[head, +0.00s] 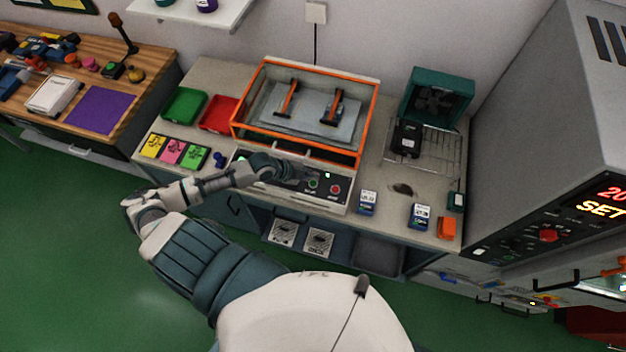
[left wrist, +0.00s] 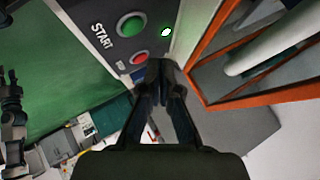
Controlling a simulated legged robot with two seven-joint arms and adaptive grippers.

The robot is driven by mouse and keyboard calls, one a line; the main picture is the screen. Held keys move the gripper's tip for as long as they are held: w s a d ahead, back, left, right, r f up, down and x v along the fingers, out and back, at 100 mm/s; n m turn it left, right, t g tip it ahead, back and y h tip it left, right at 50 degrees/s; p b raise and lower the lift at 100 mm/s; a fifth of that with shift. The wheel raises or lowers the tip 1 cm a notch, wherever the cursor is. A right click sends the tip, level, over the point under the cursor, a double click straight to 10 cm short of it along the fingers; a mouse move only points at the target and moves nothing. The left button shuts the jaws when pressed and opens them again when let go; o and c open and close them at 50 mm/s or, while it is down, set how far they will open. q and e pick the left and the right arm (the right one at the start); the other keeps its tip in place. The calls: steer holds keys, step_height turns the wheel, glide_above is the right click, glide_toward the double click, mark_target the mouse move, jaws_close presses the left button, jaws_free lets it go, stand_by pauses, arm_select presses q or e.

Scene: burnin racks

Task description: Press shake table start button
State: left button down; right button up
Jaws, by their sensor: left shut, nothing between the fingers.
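The shake table (head: 370,95) is an orange-framed box with a control panel (head: 325,197) along its front. The round green start button (head: 312,183) sits on that panel; in the left wrist view the green button (left wrist: 131,25) is beside the white word START. A red button (head: 336,189) is next to it, also seen in the left wrist view (left wrist: 139,57). My left gripper (head: 285,170) is shut and empty over the panel, left of the green button. In the left wrist view its fingertips (left wrist: 160,68) appear near the red button. Contact is not visible.
Red (head: 220,114) and green (head: 183,106) trays stand left of the shake table. A teal open case (head: 437,92) and a wire rack (head: 440,150) stand to the right. A large grey chamber (head: 535,110) borders the bench on the right.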

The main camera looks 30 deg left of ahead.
arm_select(q)
step_height(320, 180, up, 3)
steer(key=shift+f+p, duration=0.2)
steer(key=shift+p, duration=0.5)
